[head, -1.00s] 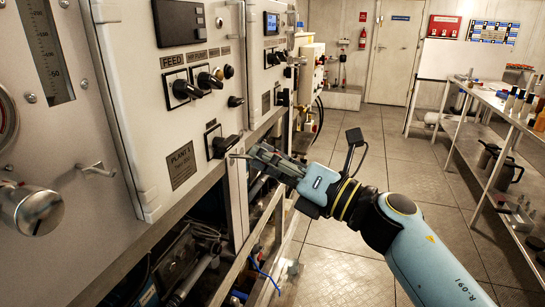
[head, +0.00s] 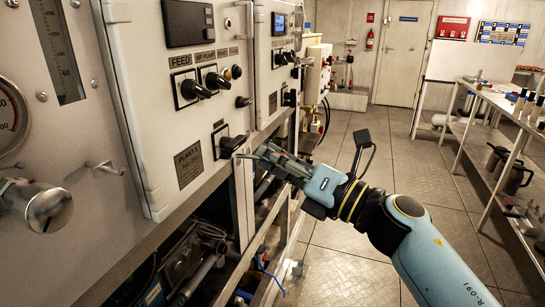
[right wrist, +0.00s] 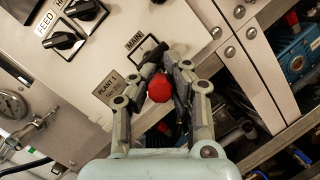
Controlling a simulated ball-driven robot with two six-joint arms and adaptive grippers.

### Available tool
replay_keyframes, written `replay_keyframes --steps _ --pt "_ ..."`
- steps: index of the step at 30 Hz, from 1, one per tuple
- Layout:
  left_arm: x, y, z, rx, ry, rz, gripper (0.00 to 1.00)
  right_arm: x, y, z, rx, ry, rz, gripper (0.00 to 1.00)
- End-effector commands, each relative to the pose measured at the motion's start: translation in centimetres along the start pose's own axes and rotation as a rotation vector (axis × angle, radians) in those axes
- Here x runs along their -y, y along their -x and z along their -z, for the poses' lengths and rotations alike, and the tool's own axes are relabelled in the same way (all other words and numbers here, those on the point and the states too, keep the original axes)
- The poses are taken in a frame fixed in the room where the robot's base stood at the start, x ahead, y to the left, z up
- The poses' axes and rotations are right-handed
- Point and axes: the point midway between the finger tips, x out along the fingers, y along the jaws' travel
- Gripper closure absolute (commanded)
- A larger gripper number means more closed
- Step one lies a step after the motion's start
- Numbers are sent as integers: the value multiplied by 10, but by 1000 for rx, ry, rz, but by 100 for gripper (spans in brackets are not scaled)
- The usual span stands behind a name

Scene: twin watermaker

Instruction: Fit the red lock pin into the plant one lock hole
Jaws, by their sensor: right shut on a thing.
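My right gripper (head: 262,154) is shut on the red lock pin. The pin's round red head (right wrist: 160,89) shows between the fingers in the right wrist view. In the head view a thin pale rod sticks out left from the fingertips, close to the panel, and may be the pin's shank. The fingertips are just right of and below the black MAIN switch (head: 232,143), which is also ahead of the fingers in the right wrist view (right wrist: 150,56). The PLANT 1 plate (head: 188,165) is left of the switch. I cannot make out the lock hole. My left gripper is not in view.
Black FEED and HP pump knobs (head: 190,89) stick out above. A round metal knob (head: 48,208) and a small handle (head: 105,167) project at the left. Pipes and a frame rail lie below the panel. The floor (head: 345,230) to the right is open, up to a bench (head: 500,110).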

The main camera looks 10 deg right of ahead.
Motion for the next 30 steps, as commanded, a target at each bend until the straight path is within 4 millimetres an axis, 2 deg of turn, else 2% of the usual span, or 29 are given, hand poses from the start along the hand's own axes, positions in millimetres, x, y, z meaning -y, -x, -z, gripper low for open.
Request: replay_keyframes --steps 20,30 --pt "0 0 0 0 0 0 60 0 0 0 0 6 -2 100" --pt "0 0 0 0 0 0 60 0 -7 3 1 5 -2 100"
